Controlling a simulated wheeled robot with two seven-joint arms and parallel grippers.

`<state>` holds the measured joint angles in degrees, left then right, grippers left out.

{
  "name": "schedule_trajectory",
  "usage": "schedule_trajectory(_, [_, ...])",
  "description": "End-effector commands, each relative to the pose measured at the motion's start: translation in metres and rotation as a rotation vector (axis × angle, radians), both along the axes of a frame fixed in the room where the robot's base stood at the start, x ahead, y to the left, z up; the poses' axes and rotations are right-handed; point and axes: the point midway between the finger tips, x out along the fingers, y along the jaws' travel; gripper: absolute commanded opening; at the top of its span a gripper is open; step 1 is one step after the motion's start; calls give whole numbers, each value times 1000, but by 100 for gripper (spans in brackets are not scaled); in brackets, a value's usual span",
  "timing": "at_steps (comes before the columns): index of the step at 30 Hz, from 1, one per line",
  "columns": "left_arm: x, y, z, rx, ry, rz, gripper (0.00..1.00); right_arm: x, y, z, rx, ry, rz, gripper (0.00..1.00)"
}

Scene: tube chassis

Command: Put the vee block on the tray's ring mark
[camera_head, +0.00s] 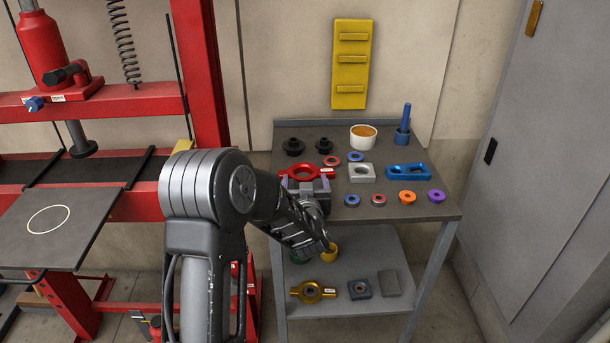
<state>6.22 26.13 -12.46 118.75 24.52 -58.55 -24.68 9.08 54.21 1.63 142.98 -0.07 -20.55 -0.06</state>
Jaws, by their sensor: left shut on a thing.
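The tray (72,238) is a dark flat plate at the left, in front of the red press. Its ring mark (31,229) is a pale circle, and nothing stands on it. My left gripper (306,187) is over the left part of the grey cart's top, just in front of a red ring holder. It is shut on a small grey piece that looks like the vee block; my wrist hides most of it. I cannot tell whether the piece touches the cart top. My right gripper is not in view.
The cart top (427,205) carries a red holder (299,170), a silver block (361,173), a blue part (391,172), a cup (363,140) and several small rings. The red press frame (203,80) rises between cart and tray. The lower shelf holds more parts.

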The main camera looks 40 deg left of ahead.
Motion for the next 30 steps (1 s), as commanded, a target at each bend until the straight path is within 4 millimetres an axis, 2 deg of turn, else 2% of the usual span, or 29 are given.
schedule_trajectory(3, [1,0,5,4,-11,0,9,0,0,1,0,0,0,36])
schedule_trajectory(11, [2,0,1,5,-10,0,9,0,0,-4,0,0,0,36])
schedule_trajectory(12, [0,0,-1,1,-2,0,85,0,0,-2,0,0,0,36])
schedule_trajectory(18, [0,0,-1,1,-2,0,100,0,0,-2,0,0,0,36])
schedule_trajectory(30, [-4,-4,2,1,-2,-1,100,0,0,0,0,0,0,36])
